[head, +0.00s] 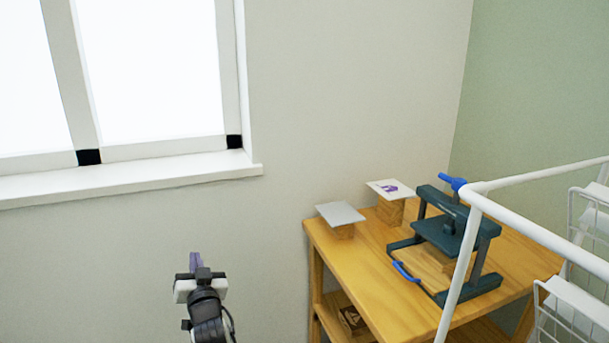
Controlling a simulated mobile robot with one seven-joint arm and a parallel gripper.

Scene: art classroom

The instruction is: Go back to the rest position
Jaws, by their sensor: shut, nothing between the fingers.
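My gripper (196,262) is in the lower left of the head view, raised in front of the bare wall. Its purple fingers are shut with nothing between them. It is apart from the wooden table (358,272), which stands to its right. My gripper touches nothing that I can see.
On the table stand a dark press (450,238) with blue handles, a grey plate (340,213) on a wooden block and a white plate (384,187) with a purple mark on another block. A white wire rack (535,229) is at right. A window (150,65) is upper left.

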